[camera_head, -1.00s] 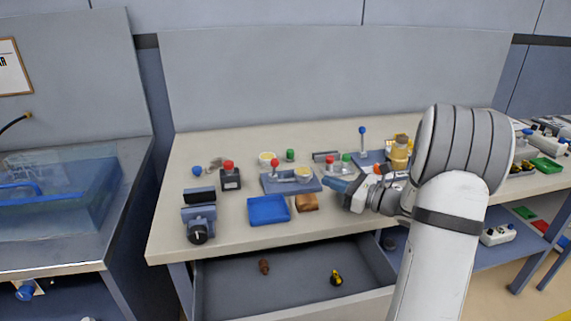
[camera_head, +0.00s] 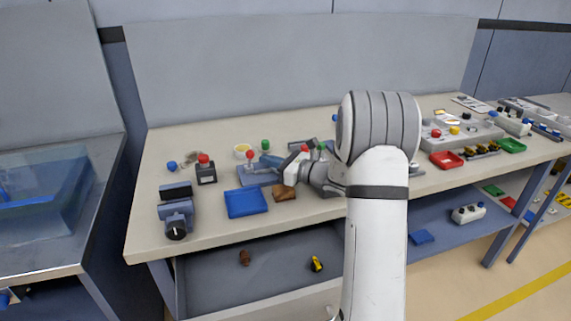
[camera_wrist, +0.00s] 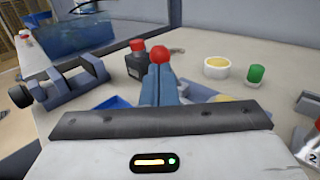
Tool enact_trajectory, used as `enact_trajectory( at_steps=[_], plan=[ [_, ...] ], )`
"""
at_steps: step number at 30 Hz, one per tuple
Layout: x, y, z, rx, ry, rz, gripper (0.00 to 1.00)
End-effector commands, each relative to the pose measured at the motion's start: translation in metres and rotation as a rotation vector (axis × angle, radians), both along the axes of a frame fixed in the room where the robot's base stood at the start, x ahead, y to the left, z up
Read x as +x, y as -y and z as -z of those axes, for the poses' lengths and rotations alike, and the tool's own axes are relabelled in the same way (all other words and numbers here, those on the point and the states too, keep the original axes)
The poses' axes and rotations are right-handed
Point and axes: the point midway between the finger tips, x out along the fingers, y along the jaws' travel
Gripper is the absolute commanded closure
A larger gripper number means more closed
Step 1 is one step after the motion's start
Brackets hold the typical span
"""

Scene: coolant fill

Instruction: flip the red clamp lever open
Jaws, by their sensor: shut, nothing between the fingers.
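The clamp lever's red ball knob (camera_head: 250,155) stands above a grey-blue base plate (camera_head: 246,178). In the wrist view the red knob (camera_wrist: 160,56) shows right at the far end of my fingers. My gripper (camera_head: 259,161) is shut and empty, its blue fingers together, coming in from the right over the plate. It also shows in the wrist view (camera_wrist: 160,70). I cannot tell whether the fingertips touch the knob. My fingers and gripper body hide most of the lever arm and the plate.
A dark box with a red button (camera_head: 204,162) stands left of the plate. A blue tray (camera_head: 246,204) and a brown block (camera_head: 284,193) lie in front. A yellow-filled cup (camera_head: 242,150) and a green knob (camera_head: 265,145) are behind. An open drawer (camera_head: 210,292) is below.

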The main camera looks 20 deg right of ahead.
Motion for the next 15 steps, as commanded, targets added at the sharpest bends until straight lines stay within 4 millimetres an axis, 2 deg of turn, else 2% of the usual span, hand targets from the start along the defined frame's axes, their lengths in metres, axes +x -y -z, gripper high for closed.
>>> enact_trajectory(
  at_steps=[6,15],
  plan=[
    [0.014,-0.013,0.0,0.0,0.0,0.0,1.0],
    [0.015,-0.015,0.0,0.0,0.0,0.0,1.0]
  ],
)
